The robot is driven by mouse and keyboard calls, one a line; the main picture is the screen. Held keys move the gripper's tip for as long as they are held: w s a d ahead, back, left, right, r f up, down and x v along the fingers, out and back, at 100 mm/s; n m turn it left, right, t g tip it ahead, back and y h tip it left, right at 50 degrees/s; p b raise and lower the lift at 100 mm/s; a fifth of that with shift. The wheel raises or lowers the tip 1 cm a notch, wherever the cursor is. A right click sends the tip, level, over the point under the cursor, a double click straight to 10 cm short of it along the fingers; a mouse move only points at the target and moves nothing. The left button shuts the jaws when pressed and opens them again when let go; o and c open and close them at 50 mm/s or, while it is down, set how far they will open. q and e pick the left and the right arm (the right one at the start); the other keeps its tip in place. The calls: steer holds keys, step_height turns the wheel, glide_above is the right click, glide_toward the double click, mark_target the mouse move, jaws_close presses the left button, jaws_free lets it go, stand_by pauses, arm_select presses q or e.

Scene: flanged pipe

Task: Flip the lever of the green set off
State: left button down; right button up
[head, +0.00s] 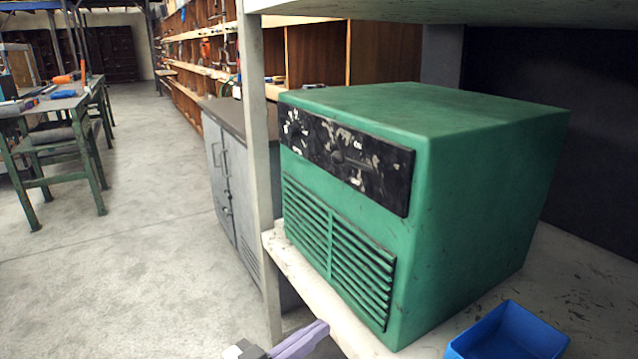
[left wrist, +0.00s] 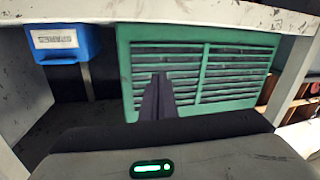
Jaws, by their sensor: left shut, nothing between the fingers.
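The green set (head: 480,190) is a box on a pale shelf, with a slatted grille and a black, scuffed panel (head: 390,180) above it. A small dark lever (head: 337,157) seems to sit mid-panel; its position is hard to read. My left gripper (head: 318,330) is at the bottom edge of the head view, shut and empty, below and in front of the grille. In the left wrist view, its closed fingers (left wrist: 158,80) overlap the grille of the green set (left wrist: 230,75). The lever is not visible there. My right gripper is not in view.
A blue bin (head: 508,335) stands on the shelf (head: 590,290) to the right of the set. A pale upright post (head: 258,170) rises close to the set's left. Another shelf lies overhead. Open floor (head: 130,230) is to the left.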

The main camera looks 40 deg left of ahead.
mark_target(354, 165)
arm_select(q)
steer(key=s+a+r+t+h+b, duration=0.1)
steer(key=r+t, duration=0.3)
steer(key=r, duration=0.9)
steer(key=s+a+r+t+h+b, duration=0.2)
steer(key=a+r+t+h, duration=0.2)
steer(key=r, duration=1)
steer(key=shift+s+a+m+t, duration=0.25)
steer(key=shift+m+t, duration=0.15)
steer(key=p+x, duration=0.2)
steer(key=x, duration=0.7)
steer(key=w+f, duration=0.1)
steer(key=w+d+f, duration=0.1)
steer(key=f, duration=0.1)
steer(key=shift+w+d, duration=0.1)
steer(key=shift+d, duration=0.25)
